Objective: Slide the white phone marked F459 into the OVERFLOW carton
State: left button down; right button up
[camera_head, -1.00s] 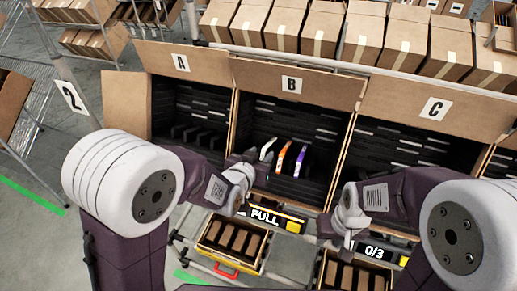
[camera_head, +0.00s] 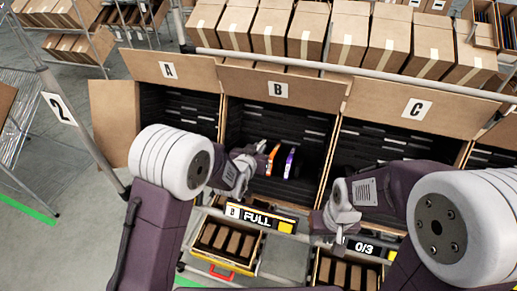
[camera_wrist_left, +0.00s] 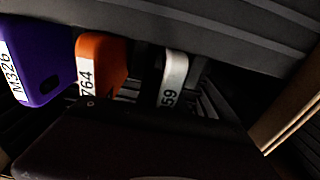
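The white phone (camera_wrist_left: 173,78) shows in the left wrist view, with "59" readable on its label. In the head view my left gripper (camera_head: 248,162) covers where it stands, in carton B (camera_head: 278,112). My left gripper is at that carton's front left, close to the phone; its fingers are too dark to judge and I cannot tell whether it touches. My right gripper (camera_head: 328,226) is low in front of the cartons, beside the 0/3 sign (camera_head: 366,247); its fingers are unclear. No OVERFLOW label is readable.
An orange phone (camera_wrist_left: 100,62) marked 764 and a purple phone (camera_wrist_left: 38,62) marked M326 stand beside the white one. Cartons A (camera_head: 168,70) and C (camera_head: 416,109) flank B. A FULL sign (camera_head: 258,218) hangs below B, above a small tray of brown boxes (camera_head: 226,262).

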pick_arm(q)
jog(key=shift+s+r, duration=0.1)
dwell(0.3)
jog(key=shift+r+v, duration=0.25)
jog(key=shift+v, duration=1.1)
jog(key=shift+r+p, duration=0.15)
jog(key=shift+p, duration=0.15)
jog(key=shift+s+r, duration=0.2)
jog(key=shift+s, duration=0.05)
jog(key=v, duration=0.3)
jog(key=p+v, duration=0.1)
jog(key=v, duration=0.1)
jog(key=shift+s+a+r+p, duration=0.2)
jog(key=shift+r+p, duration=0.1)
jog(key=shift+r, duration=0.15)
jog(key=b+v, duration=0.6)
jog(key=shift+r, duration=0.4)
